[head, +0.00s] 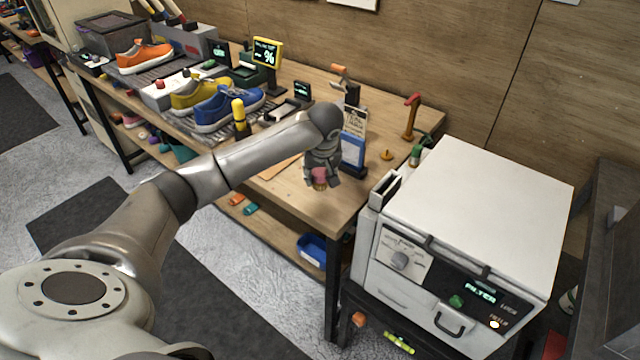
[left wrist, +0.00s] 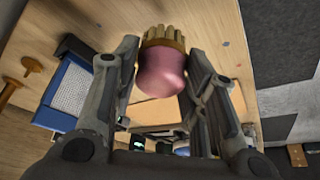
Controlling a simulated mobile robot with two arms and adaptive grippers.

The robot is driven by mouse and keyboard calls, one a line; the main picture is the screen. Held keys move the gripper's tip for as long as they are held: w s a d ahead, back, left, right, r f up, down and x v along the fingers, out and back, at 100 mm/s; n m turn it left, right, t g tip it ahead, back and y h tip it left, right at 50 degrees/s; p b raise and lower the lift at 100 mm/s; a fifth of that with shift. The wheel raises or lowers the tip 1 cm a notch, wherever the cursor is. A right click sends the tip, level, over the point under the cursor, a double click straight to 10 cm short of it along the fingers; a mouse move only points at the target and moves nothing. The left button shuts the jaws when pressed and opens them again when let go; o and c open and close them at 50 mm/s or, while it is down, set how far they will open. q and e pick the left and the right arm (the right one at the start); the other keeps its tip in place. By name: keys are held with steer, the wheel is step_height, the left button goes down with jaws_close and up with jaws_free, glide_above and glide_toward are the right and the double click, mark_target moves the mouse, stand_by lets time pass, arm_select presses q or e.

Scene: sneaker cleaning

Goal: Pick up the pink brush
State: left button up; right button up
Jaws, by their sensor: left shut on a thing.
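The pink brush (head: 320,176) is in my left gripper (head: 320,183), over the front right part of the wooden workbench (head: 300,203). In the left wrist view the brush (left wrist: 162,72) has a rounded pink body and tan bristles. It sits between the two grey fingers of the left gripper (left wrist: 163,68), which are shut on it. In the head view the gripper hides most of the brush. I cannot tell how high it is above the bench top. My right gripper is not in view.
A blue-framed pad (head: 353,150) stands right behind the gripper. A white filter machine (head: 470,220) stands to the right of the bench. Blue (head: 228,108), yellow (head: 200,93) and orange (head: 145,56) sneakers are on the left of the bench. Bare wood lies near the front edge.

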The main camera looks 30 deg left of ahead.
arm_select(q)
steer(key=s+d+r+b, duration=0.3)
steer(key=s+d+r, duration=0.3)
steer(key=s+r, duration=0.3)
steer(key=s, duration=0.3)
steer(key=shift+s+r, duration=0.15)
steer(key=shift+s, duration=0.05)
